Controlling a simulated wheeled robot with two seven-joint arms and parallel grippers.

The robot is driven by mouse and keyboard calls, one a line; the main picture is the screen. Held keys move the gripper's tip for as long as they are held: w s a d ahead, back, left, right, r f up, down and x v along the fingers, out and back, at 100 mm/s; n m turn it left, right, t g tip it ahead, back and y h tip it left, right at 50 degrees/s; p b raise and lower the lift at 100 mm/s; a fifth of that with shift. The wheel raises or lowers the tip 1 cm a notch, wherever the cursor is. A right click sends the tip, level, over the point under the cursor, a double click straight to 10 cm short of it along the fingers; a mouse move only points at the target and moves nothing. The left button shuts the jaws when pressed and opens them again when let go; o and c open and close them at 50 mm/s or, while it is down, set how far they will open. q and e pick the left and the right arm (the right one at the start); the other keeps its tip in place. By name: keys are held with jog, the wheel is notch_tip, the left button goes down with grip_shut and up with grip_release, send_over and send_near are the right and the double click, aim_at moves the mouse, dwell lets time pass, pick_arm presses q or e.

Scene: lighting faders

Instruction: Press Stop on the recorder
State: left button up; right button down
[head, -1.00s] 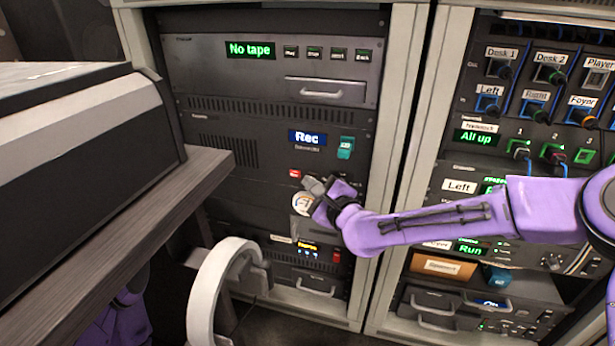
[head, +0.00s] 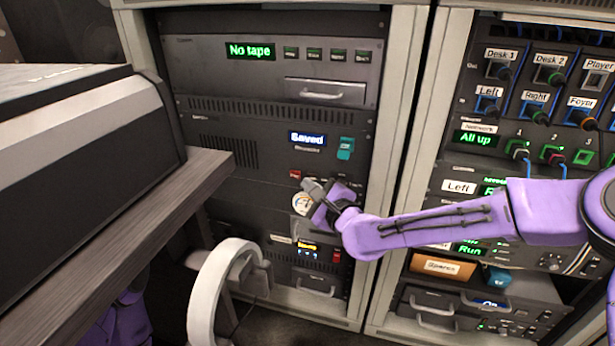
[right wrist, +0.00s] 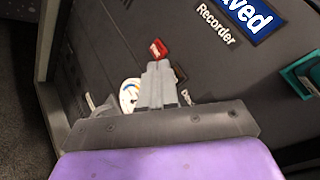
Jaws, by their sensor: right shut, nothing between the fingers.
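The recorder (head: 222,165) is a dark panel in the left rack, labelled "Recorder". Its blue display (head: 308,139) reads "Saved"; in the right wrist view the display (right wrist: 252,17) shows only "ved". A small red button (head: 295,174) sits below and left of the display; a red button also shows in the right wrist view (right wrist: 158,48), just beyond the fingertips. My right gripper (head: 308,186) is shut and empty, close to the panel right of the red button. Any other buttons behind the gripper are hidden. My left gripper is not in view.
A teal switch or plug (head: 346,148) sits right of the display. Above is a unit reading "No tape" (head: 250,51). A desk edge (head: 140,215) fills the left, and a white curved handle (head: 215,290) stands in front of the rack. The right rack (head: 465,150) has cables.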

jog(key=shift+s, duration=0.2)
jog(key=s, duration=0.1)
jog(key=s+a, duration=0.1)
jog(key=s, duration=0.2)
jog(key=shift+s+a, duration=0.3)
jog(key=shift+s, duration=0.05)
dwell(0.6)
